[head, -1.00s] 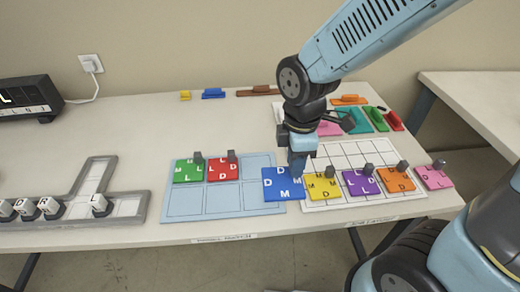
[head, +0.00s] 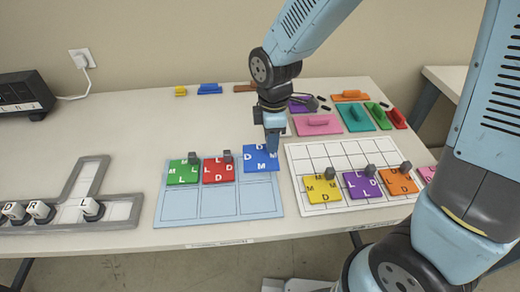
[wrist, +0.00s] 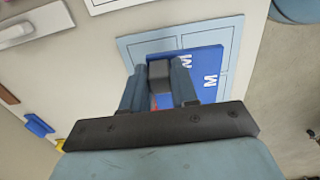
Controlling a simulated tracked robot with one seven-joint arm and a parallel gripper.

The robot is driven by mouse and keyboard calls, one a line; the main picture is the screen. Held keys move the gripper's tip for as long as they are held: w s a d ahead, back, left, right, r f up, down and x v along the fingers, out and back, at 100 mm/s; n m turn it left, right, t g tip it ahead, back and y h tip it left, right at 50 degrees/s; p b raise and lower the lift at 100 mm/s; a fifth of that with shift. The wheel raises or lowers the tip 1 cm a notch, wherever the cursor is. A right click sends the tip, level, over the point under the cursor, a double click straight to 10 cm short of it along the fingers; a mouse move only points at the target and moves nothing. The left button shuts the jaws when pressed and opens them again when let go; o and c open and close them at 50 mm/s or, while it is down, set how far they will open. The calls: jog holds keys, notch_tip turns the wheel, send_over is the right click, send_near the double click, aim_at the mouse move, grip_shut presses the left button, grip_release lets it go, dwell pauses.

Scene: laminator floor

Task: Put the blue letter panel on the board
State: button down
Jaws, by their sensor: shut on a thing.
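The blue letter panel (head: 261,158) shows white letters D and M. My gripper (head: 271,145) is shut on its grey knob and holds it over the top right cell of the light blue board (head: 221,205). In the wrist view, my gripper (wrist: 159,85) grips the grey knob, and the blue panel (wrist: 205,68) lies beneath the fingers, over the board (wrist: 135,42). I cannot tell whether the panel touches the board. The green panel (head: 183,175) and the red panel (head: 218,171) sit in the top left and top middle cells.
The white grid board (head: 335,160) lies to the right, with yellow (head: 321,190), purple (head: 362,185) and orange (head: 398,183) panels along its front. A grey tray (head: 120,212) with letter cubes lies left. Several coloured blocks lie behind. The light blue board's front row is clear.

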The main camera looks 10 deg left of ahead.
aim_at(261, 150)
jog(key=w+a+f, duration=0.1)
jog(key=f, duration=0.1)
jog(key=w+a+f, duration=0.1)
jog(key=f, duration=0.1)
jog(key=w+a+f, duration=0.1)
jog(key=w+f, duration=0.1)
jog(key=shift+w+a+f, duration=0.1)
jog(key=shift+f, duration=1.45)
jog(key=shift+f, duration=0.1)
jog(key=c, duration=0.9)
grip_release()
jog(key=shift+o, duration=0.2)
